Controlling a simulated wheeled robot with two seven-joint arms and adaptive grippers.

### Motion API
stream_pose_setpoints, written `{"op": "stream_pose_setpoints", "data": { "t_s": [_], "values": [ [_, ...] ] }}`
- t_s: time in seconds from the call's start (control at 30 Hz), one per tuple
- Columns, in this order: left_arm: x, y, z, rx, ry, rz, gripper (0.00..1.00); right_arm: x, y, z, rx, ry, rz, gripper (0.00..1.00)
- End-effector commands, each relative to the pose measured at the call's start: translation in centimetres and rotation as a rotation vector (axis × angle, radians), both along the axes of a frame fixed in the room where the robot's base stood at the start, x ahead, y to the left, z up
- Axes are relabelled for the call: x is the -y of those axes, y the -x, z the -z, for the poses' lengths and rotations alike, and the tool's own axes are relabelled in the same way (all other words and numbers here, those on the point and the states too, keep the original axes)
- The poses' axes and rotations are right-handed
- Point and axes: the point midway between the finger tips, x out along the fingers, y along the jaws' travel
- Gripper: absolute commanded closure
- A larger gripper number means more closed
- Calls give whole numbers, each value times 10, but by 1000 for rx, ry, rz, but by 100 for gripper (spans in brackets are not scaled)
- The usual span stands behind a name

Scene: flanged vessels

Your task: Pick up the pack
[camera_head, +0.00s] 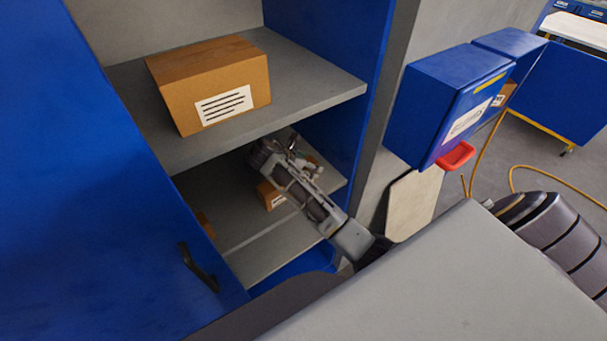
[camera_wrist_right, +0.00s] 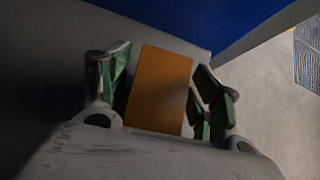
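A small brown pack (camera_head: 270,196) with a white label sits on the lower shelf of the blue cabinet, partly hidden by my right gripper (camera_head: 285,160). In the right wrist view, a plain orange-brown face of the pack (camera_wrist_right: 160,90) stands between the two green-padded fingers of the right gripper (camera_wrist_right: 162,90). The fingers are spread on either side of it. A narrow gap shows at the left finger; contact at the right finger is unclear. My left gripper is not in view.
A larger labelled cardboard box (camera_head: 212,85) stands on the upper shelf (camera_head: 310,85), above my right arm. The open blue door (camera_head: 90,190) is at left. The cabinet's right side wall (camera_head: 340,130) is close to the arm. Blue wall boxes (camera_head: 445,95) hang outside at right.

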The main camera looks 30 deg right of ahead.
Motion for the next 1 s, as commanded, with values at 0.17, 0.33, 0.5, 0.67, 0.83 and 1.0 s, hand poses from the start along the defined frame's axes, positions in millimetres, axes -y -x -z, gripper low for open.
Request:
{"op": "stream_pose_setpoints", "data": {
  "t_s": [0.17,0.33,0.5,0.67,0.83,1.0],
  "values": [
    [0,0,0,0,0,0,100,0,0,0,0,0,0,64],
    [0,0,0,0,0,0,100,0,0,0,2,1,0,83],
    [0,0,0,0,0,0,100,0,0,-1,2,1,0,83],
    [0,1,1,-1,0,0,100,0,0,-3,2,1,0,83],
    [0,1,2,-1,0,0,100,0,-1,-10,3,1,0,83],
    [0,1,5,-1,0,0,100,0,-1,-23,3,1,0,83]
  ]
}}
